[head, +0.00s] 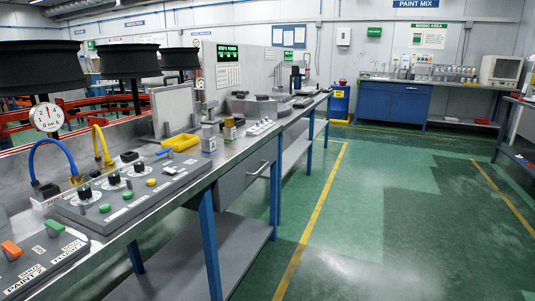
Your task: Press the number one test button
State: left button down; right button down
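A grey control panel (135,192) lies on the steel workbench at the left. It carries several black knobs, one of them a knob (113,178) near its middle. Small buttons sit along its front side, among them a green button (128,195) and a yellow button (151,182). A nearer panel (42,262) holds an orange switch (11,249) and a green switch (54,227) with printed labels. The button numbers are too small to read, so I cannot tell which is the number one test button. Neither of my grippers is in view.
Black wheels on spindles (130,62) stand behind the panels, with a pressure gauge (47,117) and blue and yellow hoses. The green floor (370,215) to the right is clear.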

aim_at(105, 208)
jog(key=u, duration=2.9)
jog(key=l+z, duration=0.1)
jog(key=l, duration=0.7)
